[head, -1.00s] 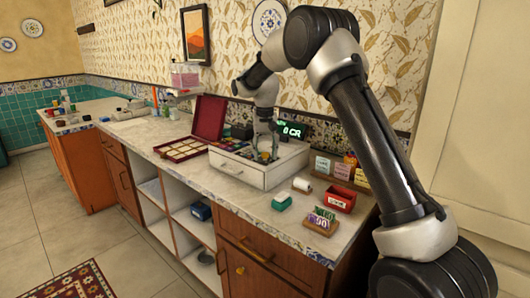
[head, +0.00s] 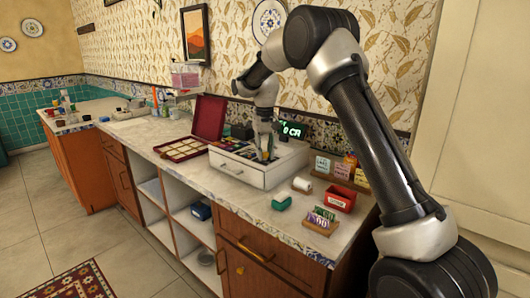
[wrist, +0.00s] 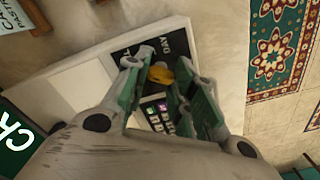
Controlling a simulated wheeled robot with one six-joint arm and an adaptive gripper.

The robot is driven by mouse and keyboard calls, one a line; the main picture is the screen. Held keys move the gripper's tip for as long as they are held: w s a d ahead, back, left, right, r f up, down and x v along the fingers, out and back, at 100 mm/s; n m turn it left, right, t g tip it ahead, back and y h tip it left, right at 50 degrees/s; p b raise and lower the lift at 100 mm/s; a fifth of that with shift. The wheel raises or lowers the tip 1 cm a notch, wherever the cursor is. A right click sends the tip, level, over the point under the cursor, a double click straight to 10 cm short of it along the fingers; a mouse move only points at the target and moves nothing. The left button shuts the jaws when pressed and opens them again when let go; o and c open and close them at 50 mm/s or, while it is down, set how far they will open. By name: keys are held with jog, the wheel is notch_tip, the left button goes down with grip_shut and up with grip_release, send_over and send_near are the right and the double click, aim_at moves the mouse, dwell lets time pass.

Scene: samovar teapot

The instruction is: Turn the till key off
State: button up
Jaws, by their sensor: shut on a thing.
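The till is a white box with a drawer front (head: 240,172) on the counter. Its green-lit display (head: 293,130) reads CR at the visible end and is partly covered by my gripper. The till's dark key panel and white casing (wrist: 85,85) show in the wrist view. My gripper (wrist: 163,78) is over the top of the till, its green-padded fingers closed on the yellow till key (wrist: 161,74). In the head view my gripper (head: 266,156) points down onto the till. The key's lower part and its exact angle are hidden.
An open red box (head: 208,120) with compartments stands left of the till. A paper roll (head: 302,184), a green block (head: 281,202), a red tray (head: 340,198) and small cards (head: 321,218) lie to the right. The front left counter is mostly clear.

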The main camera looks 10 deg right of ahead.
jog(key=n, duration=0.7)
dwell(0.6)
jog(key=o, duration=1)
jog(key=shift+o, duration=0.2)
jog(key=shift+a+r, duration=0.1)
notch_tip(320, 180, up, 12)
